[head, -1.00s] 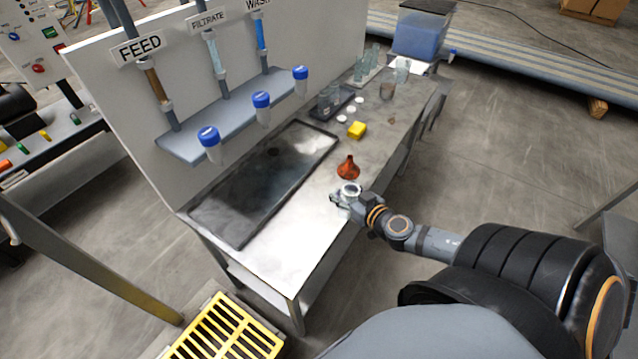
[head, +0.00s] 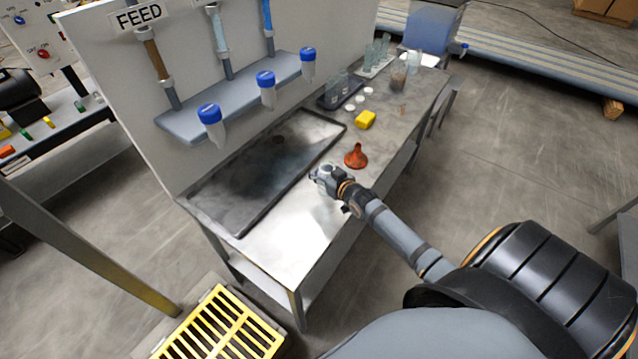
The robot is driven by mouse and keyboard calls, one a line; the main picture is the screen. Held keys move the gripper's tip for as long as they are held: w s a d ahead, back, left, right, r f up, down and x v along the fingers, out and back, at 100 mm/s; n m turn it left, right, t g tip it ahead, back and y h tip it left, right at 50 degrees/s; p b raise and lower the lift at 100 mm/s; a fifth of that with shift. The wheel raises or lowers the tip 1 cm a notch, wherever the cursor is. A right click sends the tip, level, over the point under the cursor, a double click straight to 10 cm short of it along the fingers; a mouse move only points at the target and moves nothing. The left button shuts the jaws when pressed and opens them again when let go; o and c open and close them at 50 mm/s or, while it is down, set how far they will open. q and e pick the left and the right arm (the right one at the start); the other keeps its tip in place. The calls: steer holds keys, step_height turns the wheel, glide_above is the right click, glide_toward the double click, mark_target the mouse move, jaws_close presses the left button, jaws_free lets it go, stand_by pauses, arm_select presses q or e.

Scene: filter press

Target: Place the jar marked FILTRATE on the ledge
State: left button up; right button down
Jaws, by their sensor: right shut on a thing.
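The ledge (head: 235,98) is a grey-blue shelf on the white upright panel. The FILTRATE sign is cut off at the top; FEED still shows. My right gripper (head: 321,176) is over the bench's front part, next to the black tray's right edge and below the ledge in the picture. It is shut on a small, mostly hidden thing; a pale, clear shape shows at its fingers, likely a jar, and no marking on it can be read. My left gripper is not in view.
The shallow black tray (head: 232,228) fills the bench below the ledge. Glassware (head: 398,77) and white lids stand at the far end.

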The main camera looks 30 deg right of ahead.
steer(key=f, duration=0.1)
steer(key=f+b, duration=0.2)
steer(key=shift+w+f, duration=0.25)
steer(key=shift+f, duration=0.05)
steer(key=shift+w+f, duration=0.1)
steer(key=shift+f, duration=0.05)
steer(key=c, duration=1.3)
jaws_free()
steer(key=shift+b, duration=0.3)
steer(key=o, duration=0.7)
